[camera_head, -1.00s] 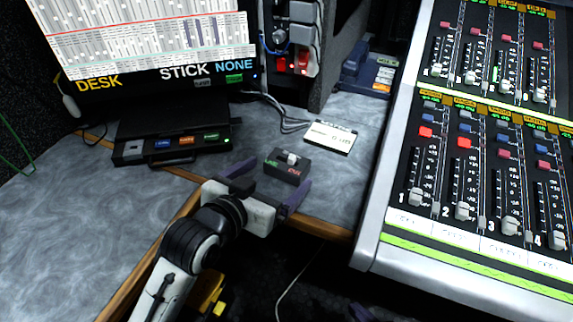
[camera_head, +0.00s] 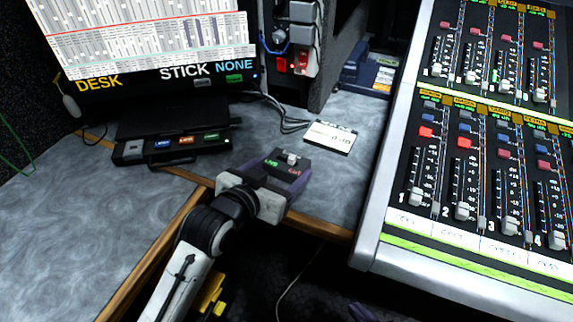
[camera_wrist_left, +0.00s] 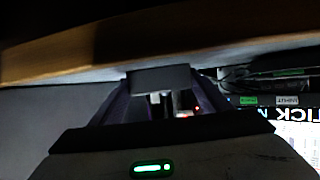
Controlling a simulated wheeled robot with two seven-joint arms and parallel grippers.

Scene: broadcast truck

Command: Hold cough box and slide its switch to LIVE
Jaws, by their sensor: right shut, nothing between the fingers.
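The cough box (camera_head: 283,168) is a small dark box near the desk's front edge, with a pale switch knob (camera_head: 291,157) on top. A green LIVE label is on its left and a red label on its right. The knob sits near the far edge; its exact setting is hard to tell. My left gripper (camera_head: 276,172) has its purple fingers along both sides of the box, shut on it. In the left wrist view the box (camera_wrist_left: 160,79) shows dark between the fingertips. Only a purple bit of my right gripper (camera_head: 362,312) shows at the bottom edge, away from the box.
A black unit with coloured buttons (camera_head: 175,149) stands left of the box. A white labelled card (camera_head: 330,137) lies behind it to the right. The mixing console (camera_head: 370,240) borders the right side. The wooden desk edge (camera_head: 320,228) runs in front, with cables behind.

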